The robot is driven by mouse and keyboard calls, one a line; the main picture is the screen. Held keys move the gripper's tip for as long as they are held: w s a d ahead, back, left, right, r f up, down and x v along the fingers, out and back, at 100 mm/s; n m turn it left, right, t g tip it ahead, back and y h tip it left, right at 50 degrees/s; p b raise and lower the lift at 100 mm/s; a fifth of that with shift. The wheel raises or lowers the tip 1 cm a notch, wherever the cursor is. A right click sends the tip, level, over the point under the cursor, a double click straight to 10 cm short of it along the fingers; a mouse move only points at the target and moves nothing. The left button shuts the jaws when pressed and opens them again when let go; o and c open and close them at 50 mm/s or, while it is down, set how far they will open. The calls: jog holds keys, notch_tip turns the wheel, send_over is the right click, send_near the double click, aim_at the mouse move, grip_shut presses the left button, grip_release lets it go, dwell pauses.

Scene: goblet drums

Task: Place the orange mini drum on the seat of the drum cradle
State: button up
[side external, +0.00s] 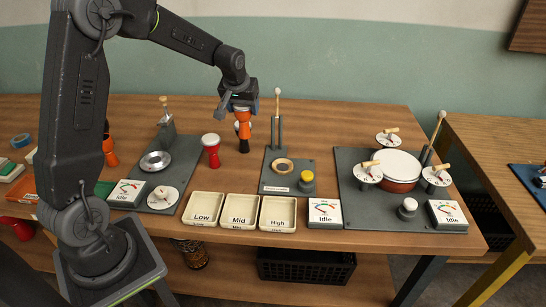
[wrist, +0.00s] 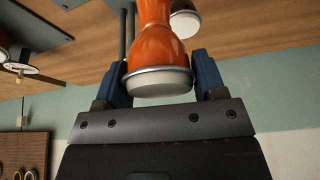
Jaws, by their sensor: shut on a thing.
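My gripper (side external: 241,103) is shut on the orange mini drum (side external: 243,122), near its head. The drum hangs upright above the table, its dark foot pointing down. In the wrist view the orange body (wrist: 157,35) and pale head with a metal rim sit between the two blue fingers (wrist: 164,82). The drum cradle appears to be the grey board (side external: 268,174) just right of the drum. It bears a tan ring-shaped seat (side external: 283,159), empty, a yellow button and an upright post with a mallet. The drum is left of the ring and apart from it.
A red drum (side external: 211,150) stands left of the held drum. A grey board with a metal dish (side external: 155,161) is farther left. Three labelled trays (side external: 240,209) line the front edge. A large drum (side external: 397,170) with dials stands at right.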

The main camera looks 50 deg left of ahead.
jog(key=w+d+f, duration=0.7)
jog(key=d+f, duration=0.2)
jog(key=f, duration=0.1)
jog(key=shift+w+f, duration=0.35)
jog(key=shift+w, duration=0.05)
jog(key=o, duration=0.9)
jog(key=shift+f, duration=0.15)
jog(key=shift+o, duration=0.2)
